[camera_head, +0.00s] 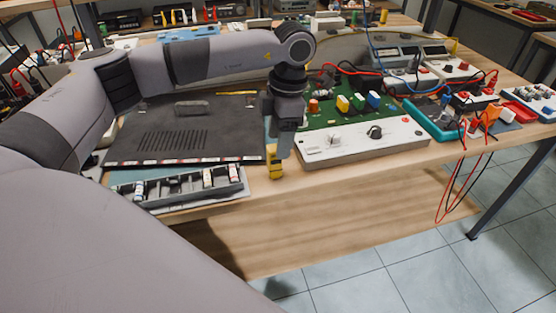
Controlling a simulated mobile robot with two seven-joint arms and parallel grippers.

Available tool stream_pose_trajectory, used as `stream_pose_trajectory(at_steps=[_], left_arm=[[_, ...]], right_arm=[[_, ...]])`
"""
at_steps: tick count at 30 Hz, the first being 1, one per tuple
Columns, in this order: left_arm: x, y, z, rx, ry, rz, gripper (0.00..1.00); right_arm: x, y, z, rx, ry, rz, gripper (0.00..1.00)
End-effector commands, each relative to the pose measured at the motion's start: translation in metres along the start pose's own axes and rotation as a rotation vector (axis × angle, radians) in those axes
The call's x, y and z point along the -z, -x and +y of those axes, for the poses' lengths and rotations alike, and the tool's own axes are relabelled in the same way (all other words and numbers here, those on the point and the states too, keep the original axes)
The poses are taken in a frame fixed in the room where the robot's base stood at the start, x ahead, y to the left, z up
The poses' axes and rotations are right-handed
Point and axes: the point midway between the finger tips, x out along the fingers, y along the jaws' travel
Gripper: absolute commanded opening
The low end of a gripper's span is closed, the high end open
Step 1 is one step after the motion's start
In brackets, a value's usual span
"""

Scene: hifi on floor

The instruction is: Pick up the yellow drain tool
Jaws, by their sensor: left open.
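A small upright yellow object with dark marks (275,164), which looks like the yellow drain tool, stands near the front edge of the wooden workbench. My left gripper (277,150) points down right at its top. The fingers are small and partly hidden here, so I cannot tell whether they touch it or reach around it. The left gripper is open. My right gripper is not in view.
A black vented cover (185,147) lies left of the gripper, with a parts tray (180,188) in front. A white control panel (350,143) and green circuit board (345,112) are close on the right. Red cables (463,175) hang over the bench edge.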

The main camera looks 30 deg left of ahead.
Motion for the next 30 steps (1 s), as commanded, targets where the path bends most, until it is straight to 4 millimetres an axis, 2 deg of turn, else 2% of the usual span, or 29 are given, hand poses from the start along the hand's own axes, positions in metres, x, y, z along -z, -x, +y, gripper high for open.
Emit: stream_pose_trajectory(at_steps=[9,13,19,24,30], left_arm=[[0.006,-0.044,0.001,0.002,0.0,0.0,0.62],[0.006,-0.051,0.001,0.0,0.001,-0.001,0.62],[0.006,-0.052,0.001,0.0,0.001,-0.002,0.62],[0.006,-0.052,0.001,0.0,0.001,-0.002,0.07],[0.006,-0.051,0.001,0.0,0.001,-0.003,0.07]], right_arm=[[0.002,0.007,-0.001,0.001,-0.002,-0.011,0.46],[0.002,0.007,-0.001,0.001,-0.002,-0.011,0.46],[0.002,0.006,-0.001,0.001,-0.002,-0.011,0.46],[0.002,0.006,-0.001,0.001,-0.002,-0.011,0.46],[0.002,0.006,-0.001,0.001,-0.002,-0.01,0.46]])
